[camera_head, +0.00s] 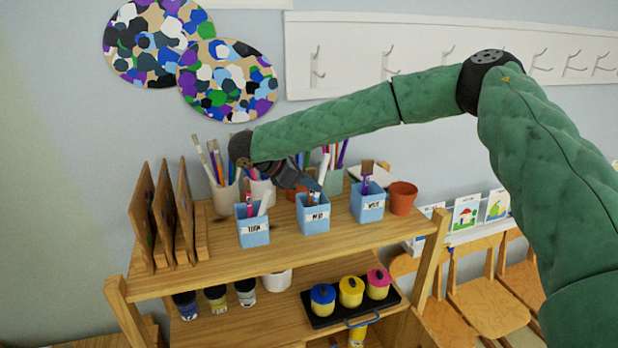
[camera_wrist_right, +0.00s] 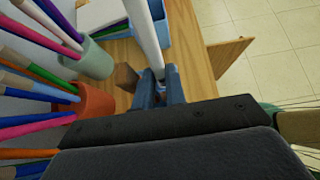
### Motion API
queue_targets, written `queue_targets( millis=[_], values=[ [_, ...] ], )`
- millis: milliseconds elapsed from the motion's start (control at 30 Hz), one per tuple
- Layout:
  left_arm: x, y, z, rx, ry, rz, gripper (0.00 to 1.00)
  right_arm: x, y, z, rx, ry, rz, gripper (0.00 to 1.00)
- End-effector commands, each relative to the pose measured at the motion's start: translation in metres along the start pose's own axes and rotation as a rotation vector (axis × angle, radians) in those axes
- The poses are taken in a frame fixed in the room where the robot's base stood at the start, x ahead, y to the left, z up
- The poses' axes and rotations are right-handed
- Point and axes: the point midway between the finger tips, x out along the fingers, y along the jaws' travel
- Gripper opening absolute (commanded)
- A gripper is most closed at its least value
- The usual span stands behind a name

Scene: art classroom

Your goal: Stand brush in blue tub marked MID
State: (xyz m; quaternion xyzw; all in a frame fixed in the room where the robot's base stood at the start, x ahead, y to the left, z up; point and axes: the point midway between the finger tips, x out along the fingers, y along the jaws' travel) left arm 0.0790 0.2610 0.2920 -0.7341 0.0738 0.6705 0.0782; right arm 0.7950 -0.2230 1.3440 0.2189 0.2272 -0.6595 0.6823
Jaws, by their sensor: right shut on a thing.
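Three blue tubs with white labels stand in a row on the shelf top. The middle one (camera_head: 314,227) has a label that seems to read MID. The left tub (camera_head: 254,238) and right tub (camera_head: 368,214) have brushes in them. My right gripper (camera_head: 314,187) is right over the middle tub, shut on a brush with a white handle (camera_head: 324,167). In the right wrist view, the white handle (camera_wrist_right: 142,32) rises from between the fingers (camera_wrist_right: 158,92). My left gripper is not in view.
A green pot (camera_wrist_right: 92,64) and a terracotta pot (camera_wrist_right: 94,101) of coloured sticks are close by. An empty terracotta pot (camera_head: 403,198) stands right of the tubs. Upright boards (camera_head: 166,215) stand at the left. Lidded jars (camera_head: 350,290) sit on a black tray below.

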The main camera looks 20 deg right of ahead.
Motion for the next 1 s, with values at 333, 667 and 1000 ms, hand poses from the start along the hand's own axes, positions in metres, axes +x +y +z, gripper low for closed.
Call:
queue_targets(
  millis=[333,667,1000],
  values=[
    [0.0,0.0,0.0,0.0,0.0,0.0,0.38,0.017,0.0,-0.014,0.0,0.001,-0.001,0.0],
    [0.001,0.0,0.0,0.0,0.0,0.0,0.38,0.025,0.0,-0.02,0.0,0.001,-0.001,0.0],
    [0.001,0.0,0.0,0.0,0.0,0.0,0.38,0.025,0.0,-0.02,0.0,0.0,0.0,0.2]
  ],
)
